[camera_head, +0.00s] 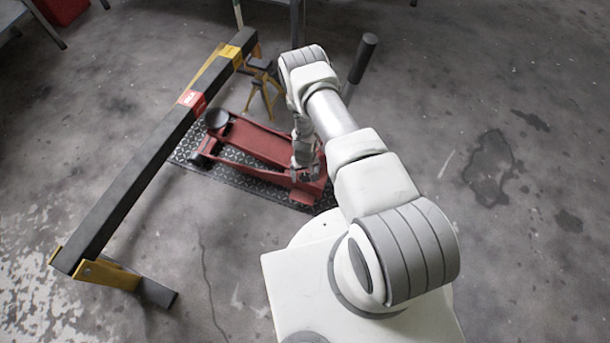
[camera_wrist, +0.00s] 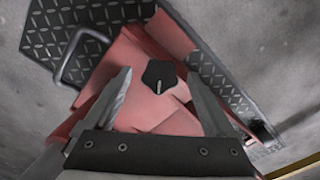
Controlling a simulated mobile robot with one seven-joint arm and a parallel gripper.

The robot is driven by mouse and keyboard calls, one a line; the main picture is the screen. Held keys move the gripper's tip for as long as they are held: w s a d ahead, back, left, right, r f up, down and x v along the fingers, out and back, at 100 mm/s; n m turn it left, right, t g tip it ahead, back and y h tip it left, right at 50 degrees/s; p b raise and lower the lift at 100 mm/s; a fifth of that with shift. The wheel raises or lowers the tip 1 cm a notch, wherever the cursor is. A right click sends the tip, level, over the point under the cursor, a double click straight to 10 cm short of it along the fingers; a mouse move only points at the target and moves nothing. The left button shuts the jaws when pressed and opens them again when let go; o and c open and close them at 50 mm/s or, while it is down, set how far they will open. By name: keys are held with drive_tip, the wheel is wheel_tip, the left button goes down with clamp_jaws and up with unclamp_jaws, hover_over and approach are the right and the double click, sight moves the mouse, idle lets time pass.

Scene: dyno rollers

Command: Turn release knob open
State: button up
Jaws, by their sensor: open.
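A dark, lobed release knob (camera_wrist: 160,76) with a pale mark on it shows in the wrist view, on the red floor jack (camera_wrist: 118,62). My gripper (camera_wrist: 160,82) is open, with one finger on each side of the knob in the picture. I see no contact between the fingers and the knob, and the gap in depth is hard to judge. My gripper (camera_head: 303,170) is over the jack's right end there, and the knob is hidden or too small to make out.
A dark diamond-plate mat (camera_head: 180,155) lies under the jack. A long black beam (camera_head: 150,160) on yellow supports runs along the left. A yellow jack stand (camera_head: 265,90) is behind the jack. A dark-gripped handle (camera_head: 363,58) rises beyond my arm. The floor at right is clear.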

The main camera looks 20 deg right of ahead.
drive_tip(key=c, duration=1.4)
drive_tip(key=shift+o, duration=0.2)
